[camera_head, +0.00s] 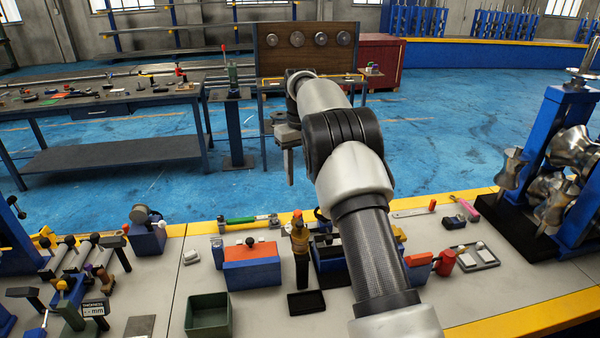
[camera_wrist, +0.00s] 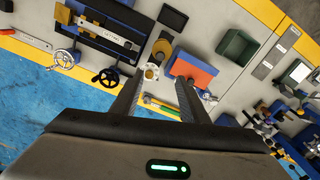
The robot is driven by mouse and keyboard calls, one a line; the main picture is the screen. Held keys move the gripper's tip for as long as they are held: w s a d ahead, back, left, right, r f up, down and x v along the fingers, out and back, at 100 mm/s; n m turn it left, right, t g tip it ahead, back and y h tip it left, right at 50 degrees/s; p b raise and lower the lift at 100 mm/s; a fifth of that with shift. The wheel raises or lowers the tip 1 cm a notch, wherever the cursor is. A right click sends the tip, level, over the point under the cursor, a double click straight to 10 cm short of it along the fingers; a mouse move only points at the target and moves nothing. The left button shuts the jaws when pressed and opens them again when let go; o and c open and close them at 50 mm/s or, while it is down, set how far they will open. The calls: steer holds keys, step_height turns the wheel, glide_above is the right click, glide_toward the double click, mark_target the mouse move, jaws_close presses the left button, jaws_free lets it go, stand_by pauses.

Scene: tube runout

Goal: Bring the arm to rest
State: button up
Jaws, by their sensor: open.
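My arm rises from the bottom of the head view and reaches away over the work table (camera_head: 270,305). My gripper (camera_head: 290,165) hangs at its far end, past the table's yellow far edge and above the blue floor. In the wrist view my gripper (camera_wrist: 160,78) shows two dark fingers standing apart with nothing held between them. The table top lies below and beyond the fingers, at a slant in that view.
A red and blue block (camera_head: 251,265), a green bin (camera_head: 208,315) and several tools stand on the table. A roller stand (camera_head: 575,150) is at right. A dark bench (camera_head: 110,100) and a board with round discs (camera_head: 305,45) stand behind. Blue floor is open between them.

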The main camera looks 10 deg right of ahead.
steer(key=shift+r, duration=0.15)
steer(key=s+r+m+t, duration=0.2)
steer(key=s+r, duration=1.1)
steer(key=r, duration=0.3)
steer(key=s+m+t, duration=0.1)
steer(key=s+t, duration=0.2)
steer(key=s, duration=2.1)
steer(key=s+f, duration=0.4)
steer(key=s, duration=0.1)
step_height(320, 180, down, 30)
steer(key=s+b, duration=0.1)
steer(key=b, duration=2.9)
steer(key=shift+s+f+m+b, duration=0.2)
steer(key=shift+s+m+b, duration=0.1)
steer(key=shift+s, duration=0.05)
steer(key=shift+d, duration=0.1)
